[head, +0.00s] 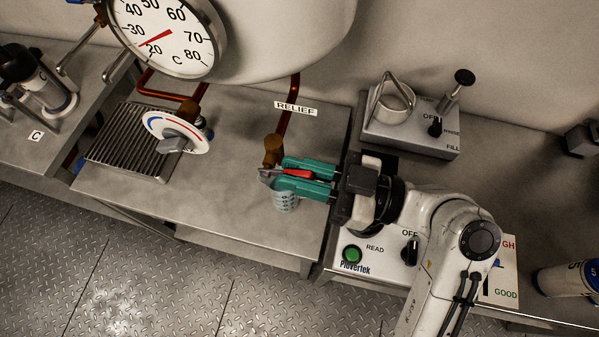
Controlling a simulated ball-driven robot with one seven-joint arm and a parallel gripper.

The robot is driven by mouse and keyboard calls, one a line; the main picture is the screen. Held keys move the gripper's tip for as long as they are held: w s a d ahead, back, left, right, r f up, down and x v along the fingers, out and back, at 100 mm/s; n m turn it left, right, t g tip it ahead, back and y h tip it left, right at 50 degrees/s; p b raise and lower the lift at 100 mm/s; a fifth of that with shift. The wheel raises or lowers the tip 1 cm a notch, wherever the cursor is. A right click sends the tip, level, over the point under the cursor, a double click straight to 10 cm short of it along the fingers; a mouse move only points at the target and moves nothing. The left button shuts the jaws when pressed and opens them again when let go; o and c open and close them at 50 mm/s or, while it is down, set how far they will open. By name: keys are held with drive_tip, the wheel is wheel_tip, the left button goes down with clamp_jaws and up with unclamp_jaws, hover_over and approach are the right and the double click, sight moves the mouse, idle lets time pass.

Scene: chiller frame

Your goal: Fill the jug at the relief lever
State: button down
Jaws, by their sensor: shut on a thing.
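The relief valve (273,148) is a brass fitting on a copper pipe, below the RELIEF label (296,107). A red lever (299,173) shows between the green fingers of my gripper (297,174), which is shut on it. The jug (285,200) is small, blue-grey and marked on its side. It is just below the valve and partly hidden by the lower finger. Its top, near the fingertips, is hard to make out. I cannot tell its water level or whether it touches the bench.
A dial gauge (165,38) and a blue-red knob (176,133) by a drain grille (130,142) are at left. A rinse/fill unit (410,125) stands behind my arm. A READ panel (375,265) is in front. The bench (235,205) left of the jug is clear.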

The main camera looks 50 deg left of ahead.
wheel_tip(320, 180, down, 2)
drive_tip(key=g+y+b, duration=0.2)
drive_tip(key=y+b, duration=0.1)
drive_tip(key=b, duration=0.6)
drive_tip(key=shift+f+b, duration=0.15)
drive_tip(key=shift+b, duration=0.2)
drive_tip(key=shift+y, duration=0.4)
drive_tip(key=c, duration=1.1)
unclamp_jaws()
drive_tip(key=shift+d, duration=0.1)
drive_tip(key=shift+c, duration=0.2)
drive_tip(key=shift+r, duration=0.25)
